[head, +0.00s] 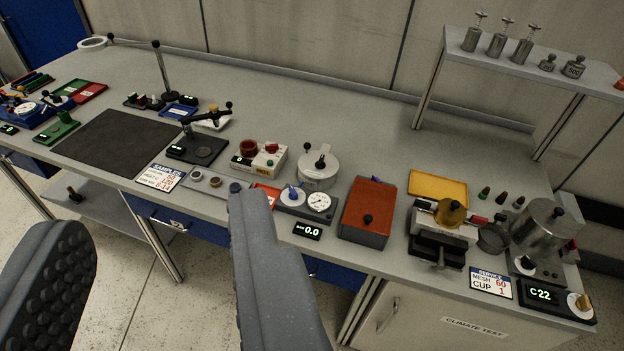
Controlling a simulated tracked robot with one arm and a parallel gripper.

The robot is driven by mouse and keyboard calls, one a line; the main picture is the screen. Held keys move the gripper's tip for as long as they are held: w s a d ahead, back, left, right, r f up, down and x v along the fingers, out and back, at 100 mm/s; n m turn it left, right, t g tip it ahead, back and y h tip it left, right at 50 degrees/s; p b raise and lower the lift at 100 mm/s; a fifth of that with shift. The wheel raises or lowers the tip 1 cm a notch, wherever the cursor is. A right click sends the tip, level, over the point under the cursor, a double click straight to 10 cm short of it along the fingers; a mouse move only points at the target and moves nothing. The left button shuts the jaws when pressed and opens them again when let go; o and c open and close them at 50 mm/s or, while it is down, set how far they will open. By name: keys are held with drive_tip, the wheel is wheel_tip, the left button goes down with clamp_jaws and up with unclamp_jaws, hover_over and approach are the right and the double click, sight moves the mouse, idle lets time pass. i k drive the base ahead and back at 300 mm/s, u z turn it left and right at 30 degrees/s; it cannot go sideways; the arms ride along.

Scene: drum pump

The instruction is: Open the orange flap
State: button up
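The orange flap (372,192) is the lid of a dark grey box (362,237) on the bench, right of the picture's middle. It lies flat over the top of the box and looks closed. A black knob (367,219) stands near its front edge. My gripper (160,212) is open and empty, its two grey fingers wide apart in the foreground. It is left of the box and nearer to me, well apart from the flap.
Left of the box stand a dial gauge (319,203) and a 0.0 display (307,231). Right of it are a yellow tray (437,184), a clamp device (437,248) and a metal drum (546,226). A raised shelf (530,62) holds weights. A dark mat (115,140) lies left.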

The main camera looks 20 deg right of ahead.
sight(370, 205)
drive_tip(key=z, duration=0.1)
drive_tip(key=i, duration=1.35)
drive_tip(key=z, duration=0.5)
